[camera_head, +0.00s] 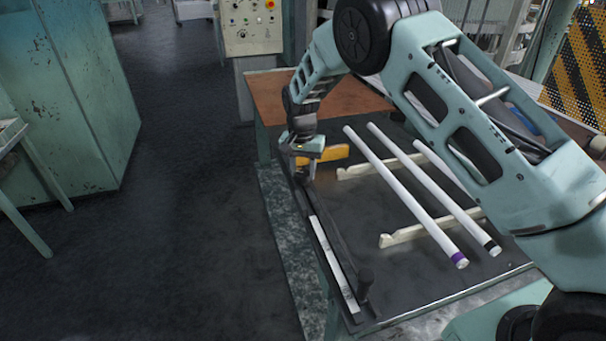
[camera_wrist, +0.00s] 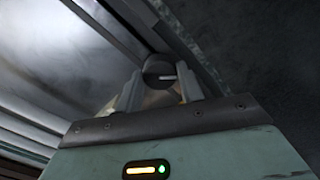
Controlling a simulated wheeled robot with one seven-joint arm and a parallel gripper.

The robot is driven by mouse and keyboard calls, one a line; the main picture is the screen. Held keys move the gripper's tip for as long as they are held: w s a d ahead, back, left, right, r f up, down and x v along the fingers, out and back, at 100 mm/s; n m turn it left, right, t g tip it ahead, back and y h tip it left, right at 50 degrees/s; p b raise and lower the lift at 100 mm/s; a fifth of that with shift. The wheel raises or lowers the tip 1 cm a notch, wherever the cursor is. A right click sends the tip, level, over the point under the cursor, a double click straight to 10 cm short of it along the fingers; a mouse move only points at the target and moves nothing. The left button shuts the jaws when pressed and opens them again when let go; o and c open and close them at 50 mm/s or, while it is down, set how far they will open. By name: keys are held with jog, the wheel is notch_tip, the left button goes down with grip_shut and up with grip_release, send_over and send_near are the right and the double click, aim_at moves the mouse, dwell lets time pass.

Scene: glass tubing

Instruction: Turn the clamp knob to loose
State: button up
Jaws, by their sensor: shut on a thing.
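In the wrist view, a dark round clamp knob (camera_wrist: 158,66) with a short pale line on its face sits between the two grey fingers of my gripper (camera_wrist: 159,82). The pale line points to the right in that view. The fingers are closed on the knob from both sides. In the head view, my gripper (camera_head: 302,170) points down at the left edge of the dark bench top (camera_head: 345,215), at the far end of a long rail. The knob itself is hidden or too small to tell there.
A yellow piece (camera_head: 335,153) is just right of my gripper. White tubes, one with a purple end (camera_head: 415,205) and one with a black end (camera_head: 445,195), lie across cream supports (camera_head: 400,237). Open floor (camera_head: 180,230) lies left.

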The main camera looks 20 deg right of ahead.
aim_at(302, 173)
jog(key=n+b, duration=0.2)
jog(key=n, duration=0.4)
jog(key=shift+n, duration=0.3)
dwell(0.5)
jog(key=o, duration=1)
jog(key=shift+r, duration=0.15)
jog(key=r+b, duration=0.3)
jog(key=r, duration=1.4)
jog(key=shift+a+r, duration=0.1)
jog(key=shift+a, duration=0.1)
